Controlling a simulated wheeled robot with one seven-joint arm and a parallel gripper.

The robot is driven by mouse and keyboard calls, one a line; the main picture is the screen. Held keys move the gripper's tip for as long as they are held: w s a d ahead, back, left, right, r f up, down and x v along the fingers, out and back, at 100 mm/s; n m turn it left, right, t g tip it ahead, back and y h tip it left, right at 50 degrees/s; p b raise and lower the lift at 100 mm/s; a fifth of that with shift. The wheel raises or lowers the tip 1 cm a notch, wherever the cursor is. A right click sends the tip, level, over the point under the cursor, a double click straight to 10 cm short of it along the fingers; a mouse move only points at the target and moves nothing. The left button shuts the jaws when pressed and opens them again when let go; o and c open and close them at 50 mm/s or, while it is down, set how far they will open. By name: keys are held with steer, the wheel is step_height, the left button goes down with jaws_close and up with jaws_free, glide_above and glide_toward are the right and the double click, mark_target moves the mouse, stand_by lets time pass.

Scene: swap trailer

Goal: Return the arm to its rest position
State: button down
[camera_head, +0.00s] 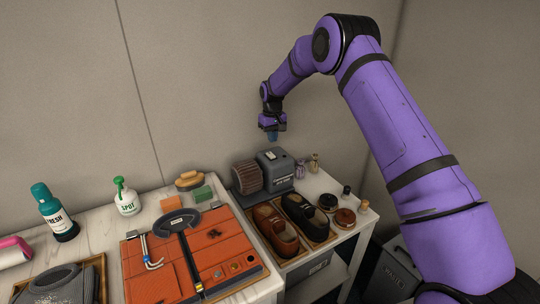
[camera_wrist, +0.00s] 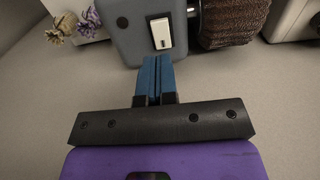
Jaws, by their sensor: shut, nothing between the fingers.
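My purple arm (camera_head: 385,120) reaches from the right side of the head view up and over toward the back wall. My gripper (camera_head: 271,136) hangs above the grey machine at the back of the table, apart from it. In the wrist view my gripper (camera_wrist: 154,62) shows two blue fingers pressed together with nothing between them. The grey machine (camera_head: 277,168) has a brown brush roller (camera_head: 247,177) on its left side. In the wrist view the machine (camera_wrist: 133,38) shows a white switch (camera_wrist: 160,33) just beyond the fingertips.
A tray with brown shoes (camera_head: 275,231) and dark shoes (camera_head: 305,216) stands below the machine. Space above the table is clear.

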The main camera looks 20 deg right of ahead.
steer(key=shift+r, duration=0.1)
steer(key=s+d+r+t, duration=0.1)
steer(key=s+r, duration=0.6)
steer(key=r, duration=0.5)
steer(key=s+d+r+t, duration=0.1)
steer(key=s+d+r, duration=0.1)
steer(key=s+r, duration=0.7)
steer(key=s+d+r+m+t, duration=0.1)
steer(key=s+d+r+m, duration=0.1)
steer(key=s+r, duration=1.05)
steer(key=s+d+f+m+t, duration=0.1)
steer(key=s+f+t, duration=0.1)
steer(key=s, duration=2.5)
steer(key=shift+d+f, duration=0.15)
steer(key=shift+f, duration=0.5)
